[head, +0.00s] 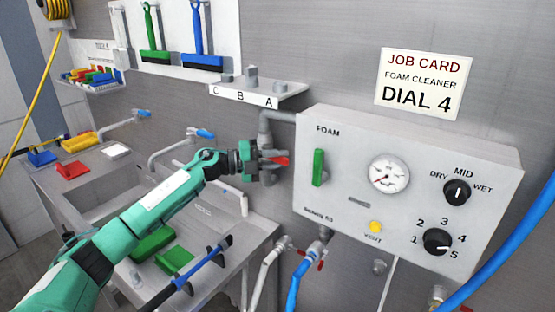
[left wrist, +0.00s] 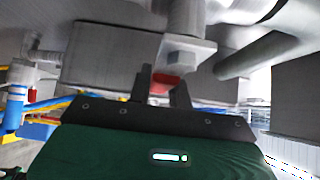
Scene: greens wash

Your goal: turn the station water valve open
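The red valve handle (head: 281,161) is on the grey pipe (head: 265,130) at the left side of the foam control box (head: 340,215). My left gripper (head: 273,161) reaches it from the left, with one finger on each side of it. In the left wrist view, the red handle (left wrist: 160,83) shows in the narrow gap between the dark fingers (left wrist: 163,90), which look closed on it. The fingers hide part of the handle and the valve body. My right gripper is not in view.
The foam box carries a gauge (head: 389,174), a green lever (head: 318,167) and dials close to the right. A small shelf marked C, B, A (head: 245,97) is just above. Sinks, taps and a blue-handled brush (head: 200,270) lie below left.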

